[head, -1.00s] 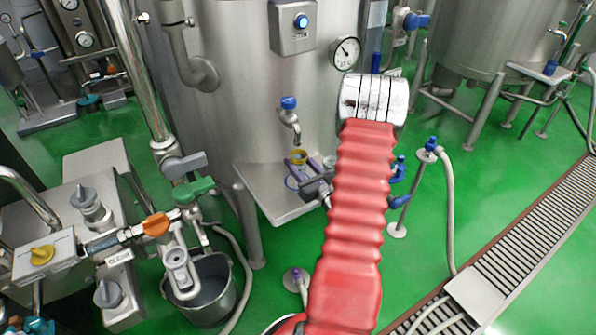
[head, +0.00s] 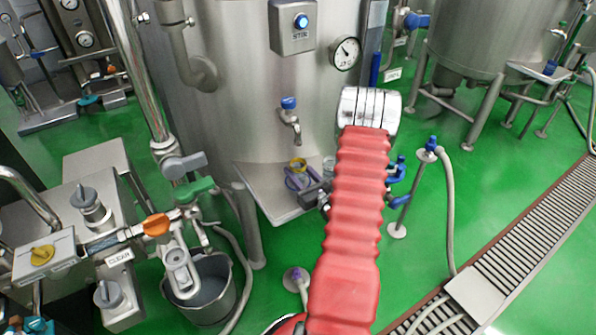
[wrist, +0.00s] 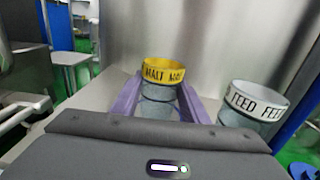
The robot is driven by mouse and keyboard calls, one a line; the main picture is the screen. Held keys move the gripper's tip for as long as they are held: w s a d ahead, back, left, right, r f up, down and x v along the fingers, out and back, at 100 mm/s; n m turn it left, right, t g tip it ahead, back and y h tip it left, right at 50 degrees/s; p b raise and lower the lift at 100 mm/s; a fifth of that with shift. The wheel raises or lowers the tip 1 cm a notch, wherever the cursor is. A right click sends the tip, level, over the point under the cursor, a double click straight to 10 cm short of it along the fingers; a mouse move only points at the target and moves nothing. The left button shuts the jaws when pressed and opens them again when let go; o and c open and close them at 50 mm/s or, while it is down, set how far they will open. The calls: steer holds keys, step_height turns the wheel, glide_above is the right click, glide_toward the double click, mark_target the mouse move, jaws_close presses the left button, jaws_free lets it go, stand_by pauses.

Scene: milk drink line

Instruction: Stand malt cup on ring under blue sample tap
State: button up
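The malt cup (wrist: 162,90) is clear with a yellow lettered band. It is upright between the two purple fingers of my gripper (wrist: 161,101), which appear shut on its sides. In the head view the malt cup's yellow band (head: 298,165) is below and slightly right of the blue sample tap (head: 289,112), over the steel shelf. My gripper (head: 298,180) reaches in from the right there. The ring is hidden behind the fingers and cup, so I cannot tell whether the cup's base touches it.
A white-banded FEED cup (wrist: 255,108) stands close to the right of my gripper; it is partly seen in the head view (head: 329,164). The steel shelf (head: 272,203) is bare in front. The tank wall (head: 235,110) rises behind.

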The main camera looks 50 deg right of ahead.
steer(key=o, duration=0.4)
steer(key=shift+r, duration=0.1)
steer(key=v, duration=1.2)
steer(key=shift+a, duration=0.1)
stand_by(0.5)
